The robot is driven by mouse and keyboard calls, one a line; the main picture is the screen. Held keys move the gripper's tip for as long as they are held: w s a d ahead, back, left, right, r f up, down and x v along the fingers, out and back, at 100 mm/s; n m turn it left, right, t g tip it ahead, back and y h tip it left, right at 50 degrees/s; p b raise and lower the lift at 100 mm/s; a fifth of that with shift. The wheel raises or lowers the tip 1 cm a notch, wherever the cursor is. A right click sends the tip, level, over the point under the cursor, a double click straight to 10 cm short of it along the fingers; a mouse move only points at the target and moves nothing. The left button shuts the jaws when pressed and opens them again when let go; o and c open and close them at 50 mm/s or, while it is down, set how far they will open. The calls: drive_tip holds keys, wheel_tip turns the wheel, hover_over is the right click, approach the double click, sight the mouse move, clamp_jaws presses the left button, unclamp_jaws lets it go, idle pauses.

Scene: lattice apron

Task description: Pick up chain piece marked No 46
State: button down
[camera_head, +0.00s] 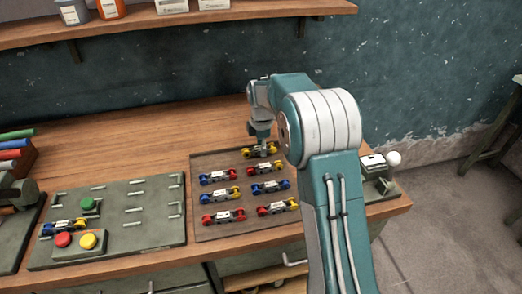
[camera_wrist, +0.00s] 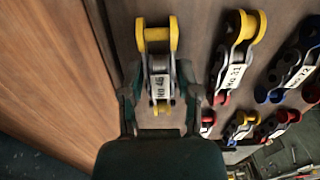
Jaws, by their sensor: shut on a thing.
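The chain piece marked No 46 (camera_wrist: 160,62) has yellow rollers, grey metal links and a white label. In the wrist view it lies lengthwise between the fingers of my gripper (camera_wrist: 160,78), which is shut on its middle. In the head view the piece (camera_head: 250,154) is at the back of the brown tray (camera_head: 215,163), under my gripper (camera_head: 261,142), which points down and partly hides it. I cannot tell whether the piece touches the tray.
Several other chain pieces with red, blue and yellow rollers lie close by, including one marked No 31 (camera_wrist: 236,70). A grey-green board (camera_head: 150,233) with colored buttons is at left. A wooden shelf (camera_head: 200,28) runs above. A white-knobbed lever (camera_head: 393,158) stands at right.

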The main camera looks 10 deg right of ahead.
drive_tip(key=s+a+r, duration=0.2)
drive_tip(key=s+r, duration=0.9)
drive_tip(key=s, duration=0.2)
drive_tip(key=shift+s+a+r, duration=0.15)
drive_tip(key=shift+s+r, duration=0.25)
